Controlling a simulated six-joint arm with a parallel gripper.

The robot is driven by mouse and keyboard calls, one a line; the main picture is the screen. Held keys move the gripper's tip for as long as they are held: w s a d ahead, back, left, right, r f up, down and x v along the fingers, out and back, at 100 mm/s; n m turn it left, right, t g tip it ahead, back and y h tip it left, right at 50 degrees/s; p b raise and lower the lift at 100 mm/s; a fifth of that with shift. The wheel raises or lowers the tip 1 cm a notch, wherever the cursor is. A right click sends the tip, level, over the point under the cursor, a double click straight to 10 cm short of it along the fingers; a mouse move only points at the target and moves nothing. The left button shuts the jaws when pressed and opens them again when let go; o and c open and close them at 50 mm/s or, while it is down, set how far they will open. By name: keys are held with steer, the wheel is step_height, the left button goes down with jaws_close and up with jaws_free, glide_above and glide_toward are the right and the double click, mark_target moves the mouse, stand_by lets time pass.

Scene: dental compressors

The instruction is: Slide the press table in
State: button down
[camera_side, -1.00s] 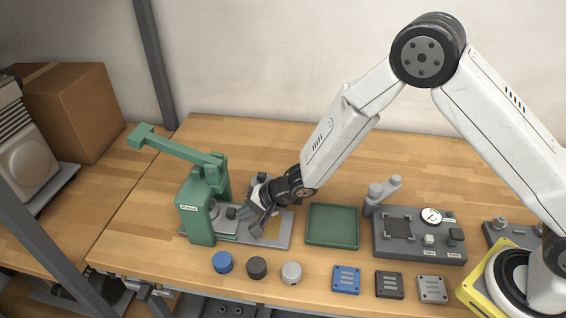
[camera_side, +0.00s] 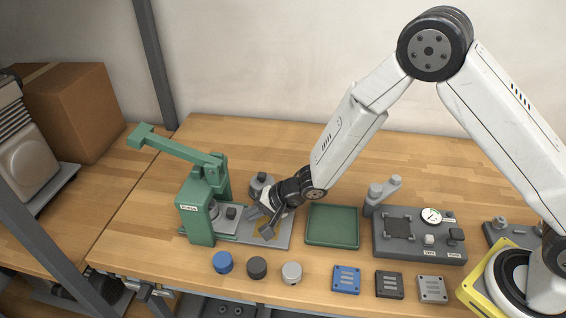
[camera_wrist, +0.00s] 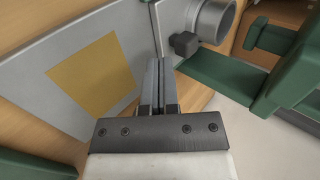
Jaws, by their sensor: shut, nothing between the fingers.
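The green press (camera_side: 196,207) stands at the left of the bench, its long lever arm raised toward the upper left. The press table, a grey slide with a dark knob (camera_side: 231,212), lies at the press's right side, its inner end between the green uprights. In the wrist view the dark knob (camera_wrist: 186,44) and a grey round cup (camera_wrist: 211,20) show beside the green frame. My gripper (camera_side: 258,226) is shut and empty, just above the grey base plate (camera_side: 283,236), to the right of the knob and apart from it. The fingers (camera_wrist: 160,75) show in the wrist view.
A yellow square (camera_wrist: 93,75) marks the base plate. A green tray (camera_side: 332,226) is to the right, then a grey gauge fixture (camera_side: 420,245). Round caps (camera_side: 257,267) and square blocks (camera_side: 389,285) line the front.

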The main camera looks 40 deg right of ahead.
steer(key=f+v, duration=0.1)
steer(key=v, duration=1)
steer(key=shift+s+d, duration=0.3)
steer(key=shift+d, duration=0.1)
steer(key=shift+r, duration=0.15)
steer(key=shift+d, duration=0.15)
steer(key=s+d+r+n+h, duration=0.3)
steer(key=d+n+h, duration=0.15)
steer(key=d, duration=0.55)
steer(key=s+d+r+n+g+h, duration=0.2)
steer(key=s+d+n+g, duration=0.2)
steer(key=s, duration=0.6)
steer(key=shift+d, duration=0.7)
